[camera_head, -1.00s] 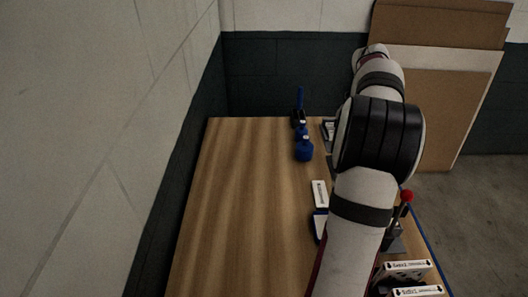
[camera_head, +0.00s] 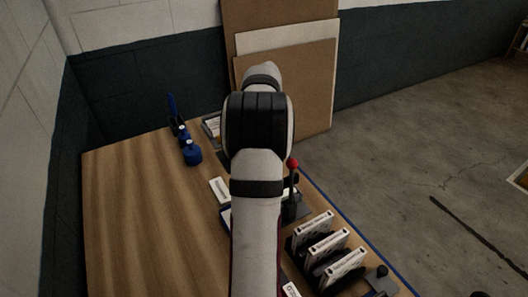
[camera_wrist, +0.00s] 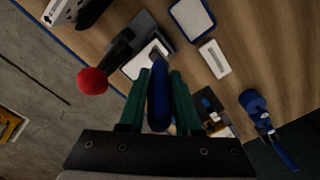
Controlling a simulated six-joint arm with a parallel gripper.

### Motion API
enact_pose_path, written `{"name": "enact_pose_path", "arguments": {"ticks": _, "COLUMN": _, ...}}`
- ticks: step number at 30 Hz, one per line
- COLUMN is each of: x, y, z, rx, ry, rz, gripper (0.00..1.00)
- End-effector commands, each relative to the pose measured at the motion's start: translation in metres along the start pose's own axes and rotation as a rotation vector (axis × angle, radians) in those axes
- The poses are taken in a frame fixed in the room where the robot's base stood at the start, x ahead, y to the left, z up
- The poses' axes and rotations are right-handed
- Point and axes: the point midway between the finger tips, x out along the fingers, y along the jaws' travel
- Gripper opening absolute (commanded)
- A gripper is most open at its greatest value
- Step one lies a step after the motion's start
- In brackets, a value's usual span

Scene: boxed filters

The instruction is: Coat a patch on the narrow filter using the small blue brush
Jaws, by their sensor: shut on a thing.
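My gripper (camera_wrist: 160,78) has green fingers and is shut on the small blue brush (camera_wrist: 158,98), as the wrist view shows. The brush's blue handle lies between the fingers, and its tip points up the picture. A white flat piece (camera_wrist: 141,63), perhaps the narrow filter, sits in a dark holder (camera_wrist: 157,34) beyond the fingertips. The brush tip overlaps its edge in the view; I cannot tell whether they touch. In the head view my arm hides the gripper and brush.
A lever with a red knob (camera_wrist: 92,81) stands beside the holder; the knob also shows in the head view (camera_head: 292,163). Racked filters (camera_head: 327,246) stand front right. The table's left is clear.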

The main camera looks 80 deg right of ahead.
Motion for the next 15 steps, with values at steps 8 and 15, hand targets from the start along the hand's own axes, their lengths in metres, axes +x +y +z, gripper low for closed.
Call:
{"name": "enact_pose_path", "arguments": {"ticks": 8, "x": 0.029, "y": 0.0, "z": 0.001, "rx": 0.0, "ry": -0.004, "rz": 0.001, "gripper": 0.0}}
{"name": "enact_pose_path", "arguments": {"ticks": 15, "x": 0.031, "y": 0.015, "z": -0.016, "rx": 0.0, "ry": 0.001, "rz": 0.0, "gripper": 0.0}}
